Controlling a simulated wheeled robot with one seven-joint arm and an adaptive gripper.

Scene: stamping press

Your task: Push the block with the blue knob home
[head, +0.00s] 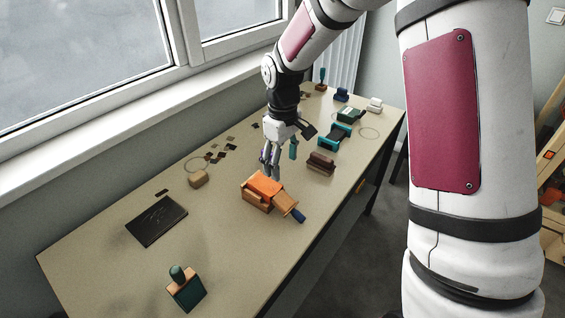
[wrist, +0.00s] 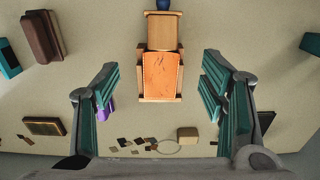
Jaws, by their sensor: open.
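The block with the blue knob (head: 284,202) is light wood and sticks out of the front-right end of a wooden holder with an orange top (head: 264,187). Its blue knob (head: 298,216) points to the table's front edge. My gripper (head: 270,168) is open and empty, fingers down, above the holder's far side. In the wrist view its fingers (wrist: 160,85) stand apart, left and right of the holder. How far the block reaches inside is hidden.
A dark brown block (head: 321,163) and teal pieces (head: 334,137) stand farther along the table. A small tan block (head: 198,179), a black plate (head: 156,221) and a green stamp with a knob (head: 186,290) lie nearer. Table beside the knob is clear.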

